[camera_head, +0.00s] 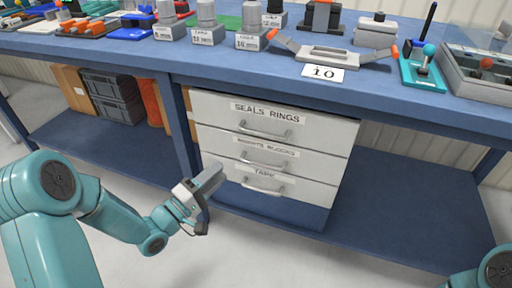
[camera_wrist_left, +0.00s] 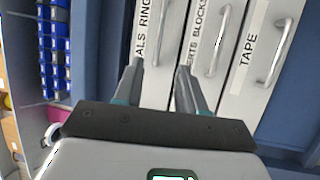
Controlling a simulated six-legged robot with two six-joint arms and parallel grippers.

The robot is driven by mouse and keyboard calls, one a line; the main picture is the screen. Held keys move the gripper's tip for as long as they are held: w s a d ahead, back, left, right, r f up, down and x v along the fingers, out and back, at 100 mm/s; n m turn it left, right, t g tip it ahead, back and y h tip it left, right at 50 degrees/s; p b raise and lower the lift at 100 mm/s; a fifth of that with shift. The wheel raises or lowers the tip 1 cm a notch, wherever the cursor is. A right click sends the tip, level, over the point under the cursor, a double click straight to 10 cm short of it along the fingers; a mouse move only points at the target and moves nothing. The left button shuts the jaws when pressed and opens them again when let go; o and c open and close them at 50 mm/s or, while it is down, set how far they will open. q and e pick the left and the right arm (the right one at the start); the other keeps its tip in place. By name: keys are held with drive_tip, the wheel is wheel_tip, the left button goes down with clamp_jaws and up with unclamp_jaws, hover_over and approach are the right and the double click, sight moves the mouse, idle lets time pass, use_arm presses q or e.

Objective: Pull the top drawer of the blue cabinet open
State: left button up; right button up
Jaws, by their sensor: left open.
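The blue cabinet (camera_head: 270,207) under the bench has three pale drawer fronts, all looking shut. The top drawer (camera_head: 225,113) is labelled SEALS RINGS and has a silver bar handle (camera_head: 265,134). The top drawer's handle also shows in the left wrist view (camera_wrist_left: 156,38). My left gripper (camera_head: 217,177) is open and empty, in front of the left side of the drawers and lower than the top handle. In the left wrist view its fingers (camera_wrist_left: 160,72) point toward the drawer fronts, apart from the handles. My right gripper is out of view.
The middle drawer (camera_head: 225,146) and the TAPE drawer (camera_head: 225,172) sit below, each with a bar handle. A blue bench leg (camera_head: 178,125) stands just left of the cabinet. The bench top (camera_head: 230,62) overhangs above and holds several tools. The lower shelf (camera_head: 410,200) is clear at right.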

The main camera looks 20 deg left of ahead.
sight(260, 135)
use_arm(q)
drive_tip(key=b+x, duration=0.2)
drive_tip(key=x, duration=1.3)
drive_tip(key=shift+w+d, duration=0.1)
drive_tip(key=shift+w, duration=0.1)
clamp_jaws()
